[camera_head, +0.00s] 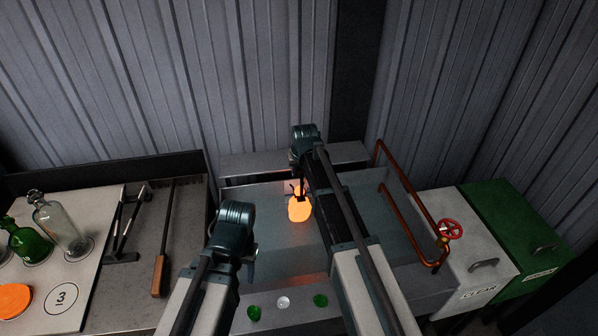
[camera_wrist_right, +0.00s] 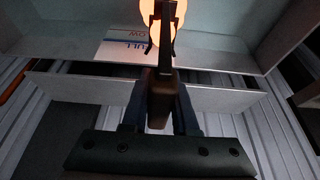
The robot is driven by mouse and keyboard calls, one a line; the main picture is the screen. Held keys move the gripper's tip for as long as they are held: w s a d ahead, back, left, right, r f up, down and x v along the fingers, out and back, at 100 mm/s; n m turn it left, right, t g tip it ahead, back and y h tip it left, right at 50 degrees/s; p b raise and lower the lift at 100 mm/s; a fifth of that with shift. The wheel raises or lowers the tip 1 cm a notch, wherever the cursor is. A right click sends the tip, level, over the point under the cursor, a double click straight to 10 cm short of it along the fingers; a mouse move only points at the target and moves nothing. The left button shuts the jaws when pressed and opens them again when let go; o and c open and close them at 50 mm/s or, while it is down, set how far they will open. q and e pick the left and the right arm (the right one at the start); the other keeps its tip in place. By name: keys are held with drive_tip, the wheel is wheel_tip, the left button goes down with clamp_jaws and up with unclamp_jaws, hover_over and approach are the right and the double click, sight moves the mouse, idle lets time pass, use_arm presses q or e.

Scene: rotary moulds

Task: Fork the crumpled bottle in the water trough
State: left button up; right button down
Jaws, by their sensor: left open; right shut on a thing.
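The bottle (camera_head: 299,207) glows orange and hangs over the water trough (camera_head: 345,178), near its middle. It also shows at the top of the right wrist view (camera_wrist_right: 163,22), with the dark prongs of a fork around it. My right gripper (camera_wrist_right: 160,112) is shut on the fork's brown wooden handle (camera_wrist_right: 160,88). In the head view my right gripper (camera_head: 303,172) is just behind the bottle. I cannot tell whether the bottle touches the water. My left gripper (camera_head: 248,252) is open at the trough's left side, apart from the bottle; its fingers are mostly hidden.
A copper pipe (camera_head: 410,222) with a red valve wheel (camera_head: 451,230) runs along the trough's right side. White (camera_head: 480,262) and green (camera_head: 515,235) bins stand beyond.

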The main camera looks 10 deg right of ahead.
use_arm(q)
drive_tip(key=shift+f+b, duration=4.05)
drive_tip(key=shift+f, duration=0.4)
use_arm(e)
drive_tip(key=shift+f, duration=4.45)
use_arm(q)
drive_tip(key=shift+f+b, duration=1.05)
use_arm(e)
drive_tip(key=shift+f, duration=1.05)
drive_tip(key=shift+s, duration=0.1)
drive_tip(key=s, duration=0.8)
drive_tip(key=shift+s, duration=0.15)
use_arm(q)
drive_tip(key=shift+r, duration=0.1)
use_arm(e)
drive_tip(key=shift+r, duration=0.15)
use_arm(q)
wheel_tip(320, 180, up, 6)
drive_tip(key=p, duration=0.6)
use_arm(e)
wheel_tip(320, 180, up, 6)
drive_tip(key=shift+f, duration=0.1)
